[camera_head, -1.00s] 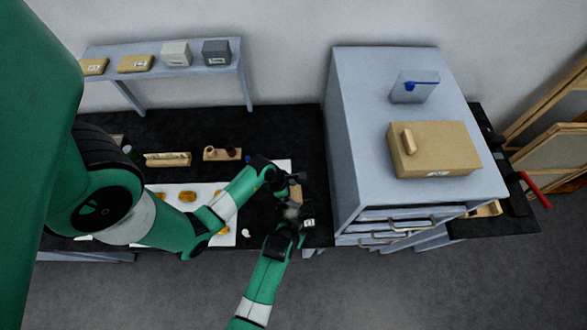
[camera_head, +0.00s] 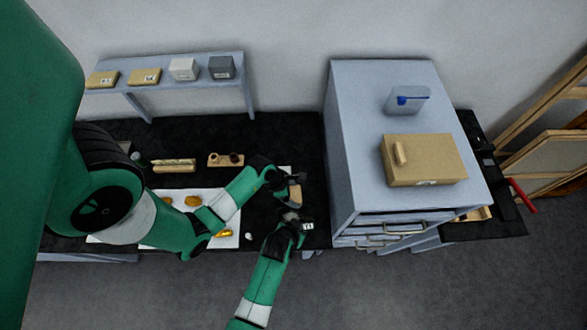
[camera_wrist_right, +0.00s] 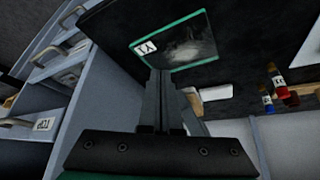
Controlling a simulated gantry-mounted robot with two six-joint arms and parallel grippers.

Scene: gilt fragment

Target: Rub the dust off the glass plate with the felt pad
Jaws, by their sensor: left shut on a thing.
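My left gripper (camera_head: 284,184) is shut on a tan block, which looks like the felt pad (camera_head: 296,194). It holds the block just above my right gripper (camera_head: 291,217) in the head view. In the right wrist view the fingers of my right gripper (camera_wrist_right: 165,80) are close together at the near edge of the glass plate (camera_wrist_right: 195,62) and appear shut on it. The plate is see-through with a green edge, a white label (camera_wrist_right: 145,47) and a pale smear of dust (camera_wrist_right: 188,48). In the head view the plate is hard to see, with its label (camera_head: 307,226) beside the right gripper.
A blue-grey drawer cabinet (camera_head: 350,120) with a tan box (camera_head: 425,160) on top stands to the right. A white sheet (camera_head: 180,195) with amber pieces lies under my left arm. A wooden holder (camera_head: 226,159) and a shelf (camera_head: 240,62) are behind.

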